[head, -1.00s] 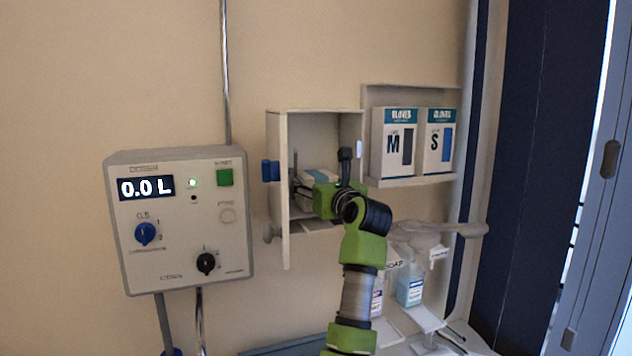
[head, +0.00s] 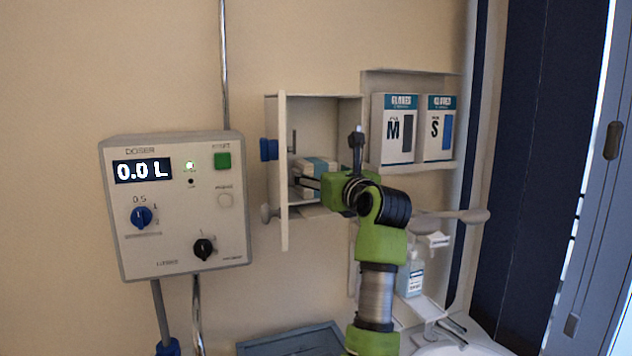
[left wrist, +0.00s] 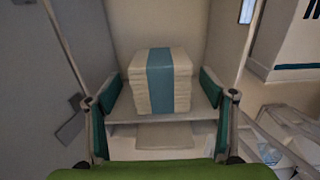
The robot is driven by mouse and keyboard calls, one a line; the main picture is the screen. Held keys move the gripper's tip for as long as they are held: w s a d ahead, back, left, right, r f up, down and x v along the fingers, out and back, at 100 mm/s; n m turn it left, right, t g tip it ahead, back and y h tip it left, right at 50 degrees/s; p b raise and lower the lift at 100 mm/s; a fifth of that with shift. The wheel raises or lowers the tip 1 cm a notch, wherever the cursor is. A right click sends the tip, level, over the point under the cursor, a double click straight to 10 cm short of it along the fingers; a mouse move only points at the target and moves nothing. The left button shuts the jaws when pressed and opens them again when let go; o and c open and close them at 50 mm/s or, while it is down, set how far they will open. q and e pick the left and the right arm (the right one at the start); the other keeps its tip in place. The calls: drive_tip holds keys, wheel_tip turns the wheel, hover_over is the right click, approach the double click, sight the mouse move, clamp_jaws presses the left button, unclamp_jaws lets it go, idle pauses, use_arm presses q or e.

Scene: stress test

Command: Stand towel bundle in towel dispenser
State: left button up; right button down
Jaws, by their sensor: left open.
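The towel bundle (head: 319,163), a pale stack with a blue band, stands inside the open towel dispenser (head: 318,112), a pale wall box. In the left wrist view the bundle (left wrist: 183,82) rests upright on the dispenser's shelf (left wrist: 122,130), near the back wall. My left gripper (head: 304,180) reaches into the box from the front right. It is open, with green-padded fingers on either side of the bundle and visible gaps between. The bundle's lower part is partly hidden by the gripper in the head view. My right gripper is not in view.
The dispenser's open door (head: 283,190) stands close left of my gripper. Glove boxes (head: 393,130) sit on a shelf to the right. A dosing panel (head: 178,210) is on the wall at left. A soap bottle (head: 411,278) and a sink (head: 462,351) are below right.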

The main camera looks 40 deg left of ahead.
use_arm(q)
drive_tip(key=b+v, duration=0.3)
drive_tip(key=v, duration=0.4)
drive_tip(key=shift+d, duration=0.1)
drive_tip(key=shift+f, duration=0.1)
